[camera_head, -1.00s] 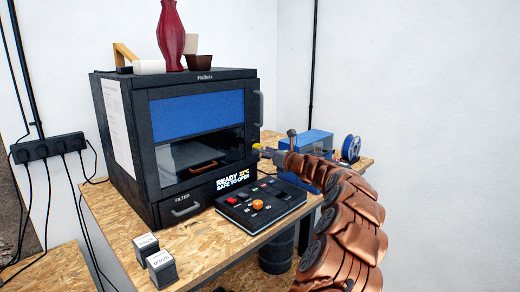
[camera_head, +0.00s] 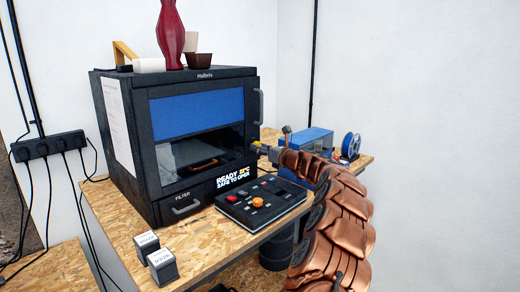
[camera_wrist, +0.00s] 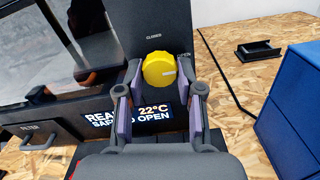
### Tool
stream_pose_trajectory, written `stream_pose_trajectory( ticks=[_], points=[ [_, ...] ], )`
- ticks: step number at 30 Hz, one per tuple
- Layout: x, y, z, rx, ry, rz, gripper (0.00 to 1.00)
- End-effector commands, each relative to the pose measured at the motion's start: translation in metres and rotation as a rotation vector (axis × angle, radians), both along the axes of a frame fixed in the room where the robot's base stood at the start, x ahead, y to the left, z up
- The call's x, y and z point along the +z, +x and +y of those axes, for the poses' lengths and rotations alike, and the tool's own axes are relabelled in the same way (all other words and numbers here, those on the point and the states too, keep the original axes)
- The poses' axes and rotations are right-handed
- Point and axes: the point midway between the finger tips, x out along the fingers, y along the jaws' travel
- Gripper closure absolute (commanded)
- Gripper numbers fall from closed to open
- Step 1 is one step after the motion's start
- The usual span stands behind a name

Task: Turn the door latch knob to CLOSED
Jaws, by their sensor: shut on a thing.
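The yellow door latch knob (camera_wrist: 159,70) sits on the dark front panel of the printer (camera_head: 120,155), between the labels CLOSED above it and OPEN to its right. A pale mark on the knob lies on its right side, toward OPEN. My gripper (camera_wrist: 160,78) is shut on the knob, one purple-padded finger on each side. In the head view my gripper (camera_head: 267,150) reaches the printer's right front edge, and the knob (camera_head: 257,144) is only a small yellow spot there. The printer door (camera_head: 200,125) appears shut.
A control panel (camera_head: 262,203) with an orange knob lies before the printer, below my arm. The display (camera_wrist: 128,117) reads 22°C and SAFE TO OPEN. A blue box (camera_wrist: 290,110) and a black tray (camera_wrist: 258,50) are to the right. Two small boxes (camera_head: 161,268) stand front left.

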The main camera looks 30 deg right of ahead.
Motion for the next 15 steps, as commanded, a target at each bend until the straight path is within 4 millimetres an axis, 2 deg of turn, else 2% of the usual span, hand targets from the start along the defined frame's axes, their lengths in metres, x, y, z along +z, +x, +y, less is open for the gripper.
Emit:
stream_pose_trajectory(
  ticks=[1,7,15],
  points=[
    [0.0001,0.0001,0.0002,0.000,0.000,0.000,0.79],
    [0.0002,0.0000,0.0003,0.001,0.000,0.000,0.98],
    [-0.0007,0.0003,0.0005,0.001,-0.031,-0.008,0.98]
  ],
)
